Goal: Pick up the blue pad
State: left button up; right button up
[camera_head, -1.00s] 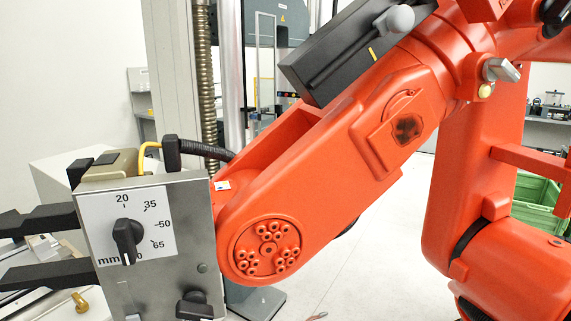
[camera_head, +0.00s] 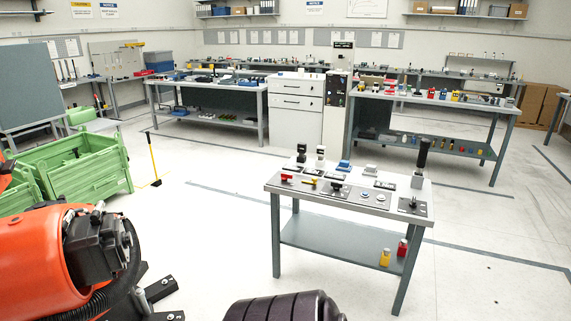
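A small blue item (camera_head: 344,166), which may be the blue pad, lies on the back part of the small grey table (camera_head: 345,201) right of centre. It is too small to make out its shape clearly. Neither of my grippers can be made out in the head view, and nothing touches the blue item.
Several small items share the tabletop, including a black upright handle (camera_head: 422,155). Yellow (camera_head: 385,257) and red (camera_head: 402,247) items stand on its lower shelf. Green crates (camera_head: 90,165) and an orange machine arm (camera_head: 40,262) are at left. Open floor surrounds the table.

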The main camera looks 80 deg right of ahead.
aim_at(344, 164)
jog(key=z, duration=3.2)
jog(key=u, duration=2.55)
jog(key=z, duration=2.55)
jog(key=i+j, duration=0.3)
jog(key=i, duration=0.2)
jog(key=i+j, duration=0.3)
jog(key=i, duration=0.15)
jog(key=i+j, duration=0.3)
jog(key=i, duration=0.2)
jog(key=j+u, duration=0.05)
